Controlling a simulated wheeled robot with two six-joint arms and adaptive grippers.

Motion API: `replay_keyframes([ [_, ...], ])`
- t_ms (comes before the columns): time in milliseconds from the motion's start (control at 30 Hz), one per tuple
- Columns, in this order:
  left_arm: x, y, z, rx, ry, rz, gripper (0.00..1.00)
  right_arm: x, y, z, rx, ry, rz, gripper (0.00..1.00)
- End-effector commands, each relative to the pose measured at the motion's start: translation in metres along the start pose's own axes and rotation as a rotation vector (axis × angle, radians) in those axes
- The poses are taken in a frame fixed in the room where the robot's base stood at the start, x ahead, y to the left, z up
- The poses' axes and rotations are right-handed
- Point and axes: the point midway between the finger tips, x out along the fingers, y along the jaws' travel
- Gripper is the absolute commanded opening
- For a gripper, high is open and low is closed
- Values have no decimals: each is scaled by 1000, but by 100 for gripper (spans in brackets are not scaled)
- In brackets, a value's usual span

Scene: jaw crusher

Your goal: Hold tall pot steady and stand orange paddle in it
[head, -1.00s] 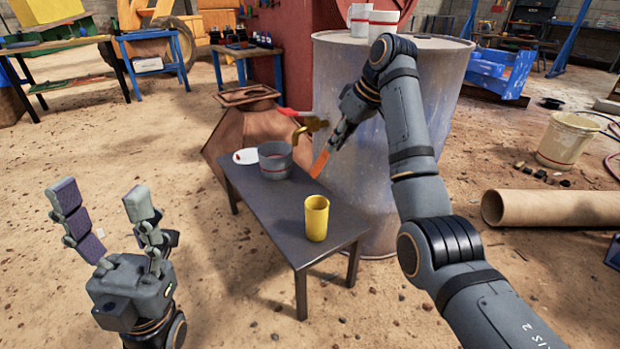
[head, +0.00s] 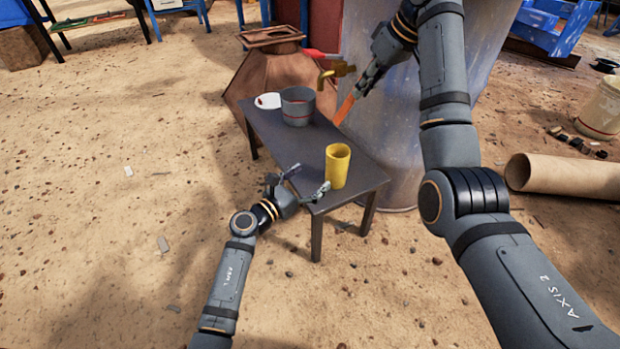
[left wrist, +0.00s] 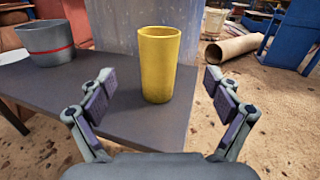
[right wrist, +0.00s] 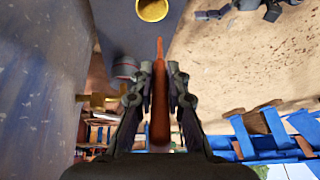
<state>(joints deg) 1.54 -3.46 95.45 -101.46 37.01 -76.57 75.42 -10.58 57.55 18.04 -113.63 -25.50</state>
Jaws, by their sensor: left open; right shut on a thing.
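The tall yellow pot (head: 338,166) stands upright near the front end of the dark table. It also shows in the left wrist view (left wrist: 158,65), between and beyond the open fingers of my left gripper (left wrist: 158,95). In the head view my left gripper (head: 308,183) is at the table's edge, just left of the pot, apart from it and empty. My right gripper (head: 364,82) is shut on the orange paddle (head: 345,108), held tilted above the far right side of the table. The paddle (right wrist: 160,95) also shows between the fingers in the right wrist view.
A grey pot with a red band (head: 297,105) and a white plate (head: 267,101) stand at the table's far end. A large metal drum (head: 395,130) is close behind the table (head: 290,150). A brass tap (head: 338,70) juts out near my right gripper.

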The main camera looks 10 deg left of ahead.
Motion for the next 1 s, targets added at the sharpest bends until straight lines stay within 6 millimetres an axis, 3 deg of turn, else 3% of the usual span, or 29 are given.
replay_keyframes([
  [267,10,2,-4,31,14,7,90,0,0,0,0,0,0,0],
  [700,98,2,-4,28,13,4,90,0,0,0,0,0,0,0],
  [1000,122,2,-6,29,14,5,90,0,0,0,0,0,0,0],
])
